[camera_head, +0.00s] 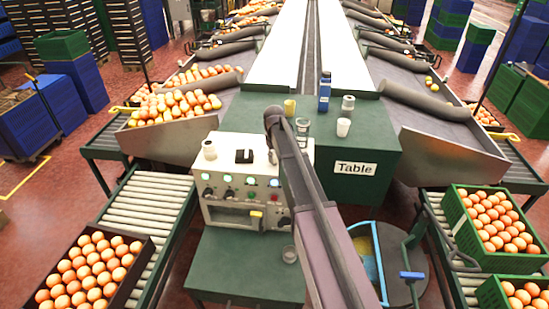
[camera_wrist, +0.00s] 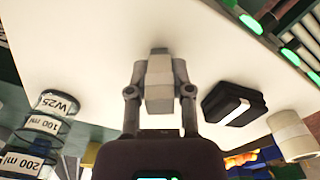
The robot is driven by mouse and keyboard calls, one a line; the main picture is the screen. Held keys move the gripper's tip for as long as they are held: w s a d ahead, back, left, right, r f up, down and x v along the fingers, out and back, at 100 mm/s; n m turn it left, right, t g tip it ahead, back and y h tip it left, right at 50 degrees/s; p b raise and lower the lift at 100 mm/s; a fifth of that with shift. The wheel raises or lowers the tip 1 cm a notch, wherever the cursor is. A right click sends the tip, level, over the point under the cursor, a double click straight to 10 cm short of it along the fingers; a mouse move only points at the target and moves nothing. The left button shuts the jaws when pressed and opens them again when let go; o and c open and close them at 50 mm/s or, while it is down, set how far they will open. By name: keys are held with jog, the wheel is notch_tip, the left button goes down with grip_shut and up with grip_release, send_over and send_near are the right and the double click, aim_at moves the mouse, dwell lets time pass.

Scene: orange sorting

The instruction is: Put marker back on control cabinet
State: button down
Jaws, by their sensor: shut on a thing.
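The white control cabinet (camera_head: 231,178) stands in front of the green table, and its pale top (camera_wrist: 80,40) fills much of the wrist view. My gripper (camera_wrist: 159,78) is over that top, with its fingers closed together around something. A pale grey block shape shows between the fingers; I cannot clearly make out the marker or tell whether the held thing touches the top. In the head view my arm reaches over the cabinet's right part, and the fingertips are not clear there.
A black block (camera_wrist: 235,103) with a white stripe and a white cylinder (camera_wrist: 291,135) stand on the cabinet top, right of my gripper in the wrist view. Labelled beakers (camera_wrist: 42,122) are at the left. The green table (camera_head: 262,108) bears a blue bottle (camera_head: 324,92) and cups.

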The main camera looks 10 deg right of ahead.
jog(key=shift+c, duration=2.2)
grip_release()
jog(key=o, duration=0.4)
jog(key=shift+r, duration=0.1)
jog(key=shift+r+p, duration=3.85)
jog(key=shift+p, duration=0.1)
jog(key=s+f+b, duration=0.3)
jog(key=s, duration=0.6)
jog(key=s+f+m+b, duration=0.1)
jog(key=s+f+b, duration=0.1)
jog(key=s, duration=0.8)
jog(key=s+f+m+b, duration=0.1)
jog(key=s+f+b, duration=0.2)
jog(key=s, duration=0.7)
jog(key=shift+f+b, duration=0.3)
